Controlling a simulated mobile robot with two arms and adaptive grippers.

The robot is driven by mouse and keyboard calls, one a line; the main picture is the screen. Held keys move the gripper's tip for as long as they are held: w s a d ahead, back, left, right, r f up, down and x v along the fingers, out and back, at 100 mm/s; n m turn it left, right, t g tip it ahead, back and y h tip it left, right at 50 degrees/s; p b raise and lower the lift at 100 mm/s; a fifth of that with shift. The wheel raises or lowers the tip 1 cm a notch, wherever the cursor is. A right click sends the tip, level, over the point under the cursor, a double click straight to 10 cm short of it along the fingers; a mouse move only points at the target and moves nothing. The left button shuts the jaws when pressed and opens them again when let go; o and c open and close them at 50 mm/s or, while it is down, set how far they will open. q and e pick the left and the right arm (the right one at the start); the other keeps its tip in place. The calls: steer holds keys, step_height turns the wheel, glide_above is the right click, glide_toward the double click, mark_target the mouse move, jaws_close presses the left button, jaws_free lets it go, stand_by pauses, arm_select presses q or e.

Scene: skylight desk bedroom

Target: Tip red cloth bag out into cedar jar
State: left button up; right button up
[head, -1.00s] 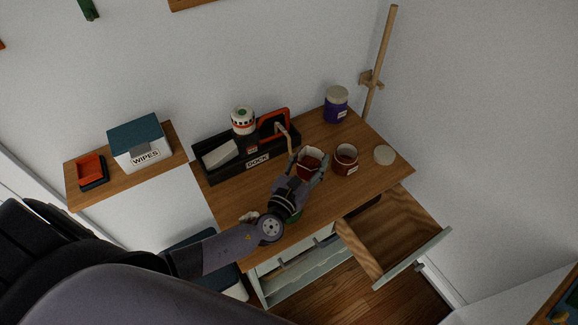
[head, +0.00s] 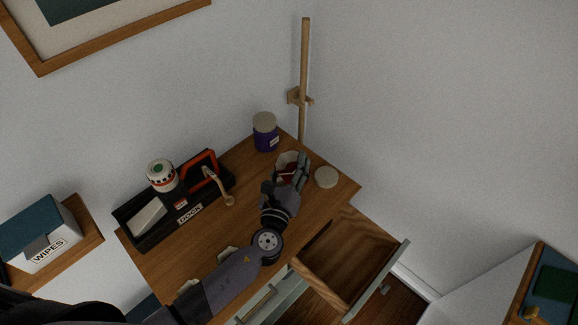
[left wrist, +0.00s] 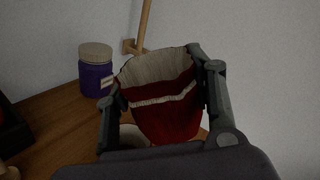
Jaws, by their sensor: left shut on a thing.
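My left gripper (head: 296,168) is shut on the red cloth bag, holding it above the right part of the desk. In the left wrist view the bag (left wrist: 168,112) hangs between the fingers, deep red with a pale band and a pale, open mouth. What is inside it cannot be seen. A pale rim, likely of the cedar jar (left wrist: 135,133), shows just below the bag; the rest of the jar is hidden by bag and gripper. In the head view, bag and fingers cover the jar's place beside a loose round lid (head: 326,177). My right gripper is out of view.
A purple lidded jar (head: 265,133) stands behind the bag. An open drawer (head: 345,265) juts from the desk's front. A wooden pole (head: 303,75) rises in the corner.

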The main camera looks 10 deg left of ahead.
mark_target(281, 166)
arm_select(q)
steer(key=n+b, duration=0.1)
steer(key=n, duration=0.1)
steer(key=f+n+b, duration=0.1)
steer(key=n, duration=0.2)
steer(key=n+b, duration=0.2)
steer(key=shift+w+a+f+n, duration=0.2)
steer(key=shift+w+a+n, duration=0.1)
steer(key=n+b, duration=0.2)
steer(key=n, duration=0.1)
steer(key=shift+a+f+n, duration=0.1)
steer(key=shift+a+n, duration=0.2)
steer(key=n, duration=0.1)
steer(key=n+b, duration=0.2)
steer(key=shift+a+f+n, duration=0.3)
steer(key=shift+a+f, duration=0.05)
steer(key=shift+a, duration=0.05)
steer(key=shift+a+n+b, duration=0.15)
steer(key=shift+n+b, duration=0.25)
steer(key=shift+b, duration=0.1)
steer(key=shift+a+n, duration=0.15)
steer(key=shift+n, duration=0.45)
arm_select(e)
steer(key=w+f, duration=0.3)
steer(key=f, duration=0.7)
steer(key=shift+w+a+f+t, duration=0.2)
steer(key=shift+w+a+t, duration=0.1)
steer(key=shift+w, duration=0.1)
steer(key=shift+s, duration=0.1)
